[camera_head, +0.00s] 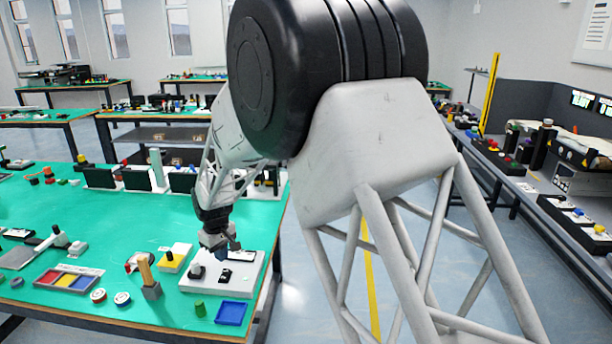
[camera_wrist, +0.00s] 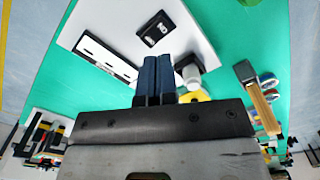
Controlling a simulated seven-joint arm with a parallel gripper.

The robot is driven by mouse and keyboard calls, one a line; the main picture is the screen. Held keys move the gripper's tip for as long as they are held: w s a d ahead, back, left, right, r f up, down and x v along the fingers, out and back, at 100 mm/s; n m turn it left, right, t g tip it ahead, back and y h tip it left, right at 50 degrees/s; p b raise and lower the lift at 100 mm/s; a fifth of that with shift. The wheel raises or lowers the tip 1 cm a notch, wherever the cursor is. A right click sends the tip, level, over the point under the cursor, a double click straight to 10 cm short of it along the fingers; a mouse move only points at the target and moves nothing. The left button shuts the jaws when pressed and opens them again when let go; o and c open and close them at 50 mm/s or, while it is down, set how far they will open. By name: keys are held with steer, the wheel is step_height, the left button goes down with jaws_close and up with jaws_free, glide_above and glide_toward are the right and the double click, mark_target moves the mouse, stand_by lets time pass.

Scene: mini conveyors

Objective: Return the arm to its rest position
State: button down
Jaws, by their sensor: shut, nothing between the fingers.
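My gripper (camera_head: 226,245) hangs above the right end of the green table (camera_head: 120,230), over a white board. In the wrist view my gripper (camera_wrist: 157,60) shows two dark blue fingers pressed side by side, with nothing between them. The white board (camera_head: 246,280) lies below the fingers and carries a black switch block; the block also shows in the wrist view (camera_wrist: 155,28). My arm comes down from the top of the head view, and its large links hide the middle and part of the right of the room.
A tray with coloured sections (camera_head: 68,279) lies at the left. A conveyor bench (camera_head: 560,215) runs along the right, with open floor between.

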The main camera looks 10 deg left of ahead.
steer(key=s+d+r+m, duration=0.2)
steer(key=s+d+r, duration=0.3)
steer(key=d, duration=0.6)
steer(key=s+d+r+m+t, duration=0.1)
steer(key=s+d+r+m, duration=0.1)
steer(key=d+r, duration=0.65)
steer(key=s+d+r+m, duration=0.2)
steer(key=s+d+r, duration=0.25)
steer(key=d, duration=0.75)
steer(key=s+d+r+m, duration=0.1)
steer(key=s+d+m, duration=0.2)
steer(key=s+d, duration=0.6)
steer(key=s+d+r+m+t, duration=0.1)
steer(key=s+d+m, duration=0.2)
steer(key=s+d, duration=0.7)
steer(key=s, duration=0.6)
steer(key=shift+s+d+t, duration=0.25)
steer(key=shift+s+t, duration=0.05)
steer(key=shift+s, duration=0.1)
